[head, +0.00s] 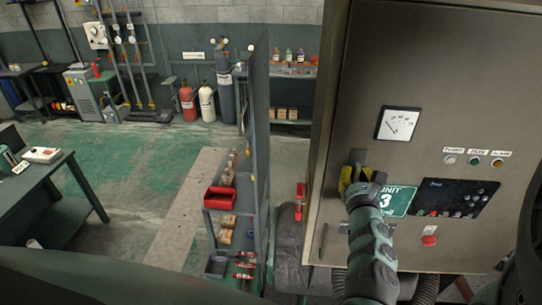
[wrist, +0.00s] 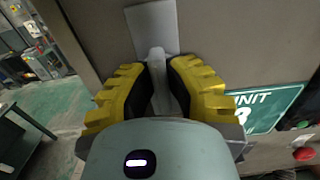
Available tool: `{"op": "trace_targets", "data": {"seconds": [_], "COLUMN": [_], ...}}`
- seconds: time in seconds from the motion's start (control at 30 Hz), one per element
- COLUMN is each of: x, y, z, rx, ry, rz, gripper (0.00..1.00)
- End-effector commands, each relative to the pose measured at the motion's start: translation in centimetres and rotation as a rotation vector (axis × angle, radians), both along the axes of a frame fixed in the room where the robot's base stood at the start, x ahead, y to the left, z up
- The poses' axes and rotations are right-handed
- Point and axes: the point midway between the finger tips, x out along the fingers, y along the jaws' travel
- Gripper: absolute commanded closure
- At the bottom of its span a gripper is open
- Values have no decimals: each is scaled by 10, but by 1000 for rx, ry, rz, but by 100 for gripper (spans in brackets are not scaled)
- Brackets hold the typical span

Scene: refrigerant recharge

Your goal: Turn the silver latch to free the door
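The silver latch (wrist: 157,58) is on the front of the grey cabinet door (head: 440,75). In the wrist view its handle points down from a flat plate (wrist: 153,28) and runs between my yellow, black-padded fingers. My gripper (wrist: 157,82) appears shut on this handle, one finger on each side, with little or no gap. In the head view my gripper (head: 356,172) is at the left part of the door, and the fingers hide most of the latch. The door looks flush with the cabinet.
A green UNIT 3 sign (head: 398,200) and a dark control panel (head: 455,198) are right of my gripper. A red button (head: 429,240) sits below them. A shelf rack with a red bin (head: 219,198) stands left of the cabinet; open floor (head: 130,155) lies farther left.

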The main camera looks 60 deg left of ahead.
Motion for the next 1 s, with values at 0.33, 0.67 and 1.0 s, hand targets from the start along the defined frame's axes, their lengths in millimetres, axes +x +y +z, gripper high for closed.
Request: {"op": "trace_targets", "data": {"seconds": [0.33,0.67,1.0], "x": [0,0,-1], "y": [0,0,0], "z": [0,-1,-5], "rx": [0,-43,-213], "ry": [0,-52,-246], "rz": [0,-2,-5], "gripper": [100,100,100]}}
